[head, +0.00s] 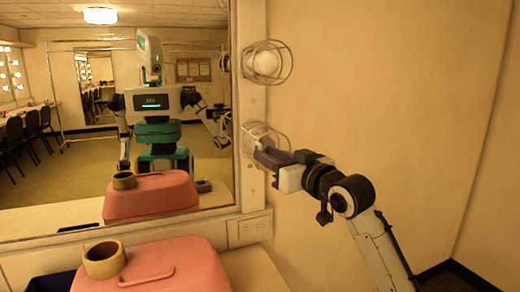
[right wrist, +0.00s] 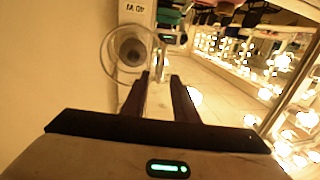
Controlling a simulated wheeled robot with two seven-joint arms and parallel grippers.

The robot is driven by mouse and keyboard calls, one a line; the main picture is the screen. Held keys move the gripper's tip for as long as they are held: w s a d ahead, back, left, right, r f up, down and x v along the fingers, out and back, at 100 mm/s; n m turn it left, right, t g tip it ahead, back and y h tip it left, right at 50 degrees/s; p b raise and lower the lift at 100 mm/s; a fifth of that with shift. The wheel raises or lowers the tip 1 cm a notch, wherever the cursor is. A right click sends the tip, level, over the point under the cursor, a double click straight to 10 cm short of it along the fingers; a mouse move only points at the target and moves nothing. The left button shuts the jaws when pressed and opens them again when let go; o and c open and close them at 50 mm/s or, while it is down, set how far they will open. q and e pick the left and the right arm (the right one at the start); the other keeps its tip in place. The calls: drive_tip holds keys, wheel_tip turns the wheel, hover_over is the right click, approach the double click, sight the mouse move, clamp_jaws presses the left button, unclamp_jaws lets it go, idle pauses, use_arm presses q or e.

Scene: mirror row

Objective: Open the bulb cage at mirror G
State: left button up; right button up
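In the head view, the lower wire bulb cage (head: 258,132) sits on the mirror's right frame, partly hidden by my right gripper (head: 262,157). The right wrist view shows a round wire cage (right wrist: 106,58) around a dark round centre, left of the fingertips. An upper cage (head: 285,62) around a white bulb is mounted above. A white label (right wrist: 138,10) beside the cage is hard to read. My left gripper is not directly in view.
A large mirror (head: 70,185) fills the left and reflects me and the room. A pink case (head: 165,265) with a tan tape roll (head: 104,260) on it stands on the counter in front. A wall outlet (head: 249,228) is below the lower cage. The wall at right is bare.

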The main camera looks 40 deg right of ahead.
drive_tip(key=shift+w+d+p, duration=0.1)
drive_tip(key=shift+w+p, duration=0.2)
drive_tip(key=shift+w, duration=1.9)
clamp_jaws()
drive_tip(key=shift+r, duration=0.1)
